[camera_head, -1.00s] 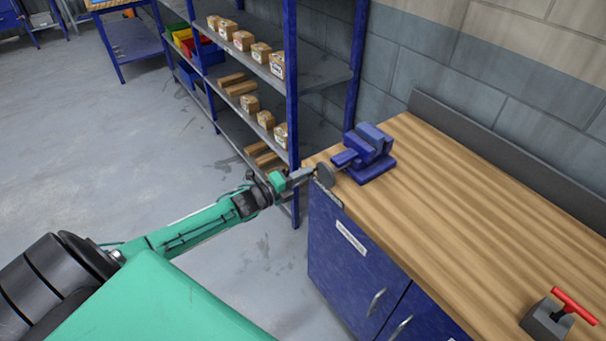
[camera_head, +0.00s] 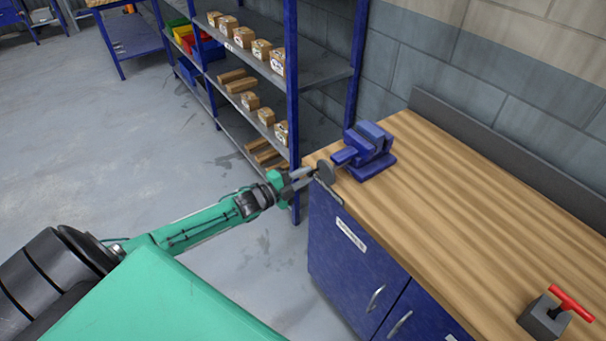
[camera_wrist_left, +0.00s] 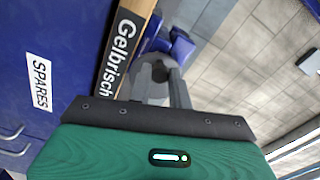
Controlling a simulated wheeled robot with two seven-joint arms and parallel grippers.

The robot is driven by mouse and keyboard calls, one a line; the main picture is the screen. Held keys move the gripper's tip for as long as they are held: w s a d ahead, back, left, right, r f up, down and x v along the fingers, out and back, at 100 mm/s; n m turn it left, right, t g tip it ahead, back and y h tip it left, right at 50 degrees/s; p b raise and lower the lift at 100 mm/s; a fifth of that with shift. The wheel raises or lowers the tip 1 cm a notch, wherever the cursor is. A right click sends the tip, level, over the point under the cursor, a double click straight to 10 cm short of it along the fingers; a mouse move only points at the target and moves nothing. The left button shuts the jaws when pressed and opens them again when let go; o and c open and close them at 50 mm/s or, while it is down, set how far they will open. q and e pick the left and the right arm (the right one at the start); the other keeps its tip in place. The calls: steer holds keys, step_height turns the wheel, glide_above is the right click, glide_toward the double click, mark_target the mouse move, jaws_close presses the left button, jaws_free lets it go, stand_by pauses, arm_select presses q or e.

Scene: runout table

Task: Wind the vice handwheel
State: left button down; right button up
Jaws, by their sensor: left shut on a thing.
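The blue vice (camera_head: 367,150) stands on the near left corner of the wooden workbench (camera_head: 460,200). The exact contact of the fingertips is hard to make out. My right gripper is not in view.
A blue-framed shelf rack (camera_head: 292,100) with small boxes stands behind and left of the gripper. A grey block with a red T-handle (camera_head: 570,303) sits at the bench's near right. The bench top between is clear. Blue cabinet doors (camera_head: 350,250) are below.

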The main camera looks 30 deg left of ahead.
arm_select(q)
steer(key=shift+s+d+f+n, duration=0.1)
steer(key=shift+f+n, duration=0.2)
steer(key=shift+n, duration=0.3)
steer(key=n, duration=0.3)
steer(key=shift+s+d+f, duration=0.1)
steer(key=shift+d+f, duration=0.15)
steer(key=shift+f, duration=0.15)
steer(key=shift+s+d+f+n+p, duration=0.1)
steer(key=shift+d+f+n+p, duration=0.1)
steer(key=shift+n, duration=0.75)
steer(key=shift+d+f+n+p, duration=0.1)
steer(key=shift+n+p, duration=0.05)
steer(key=shift+n, duration=0.8)
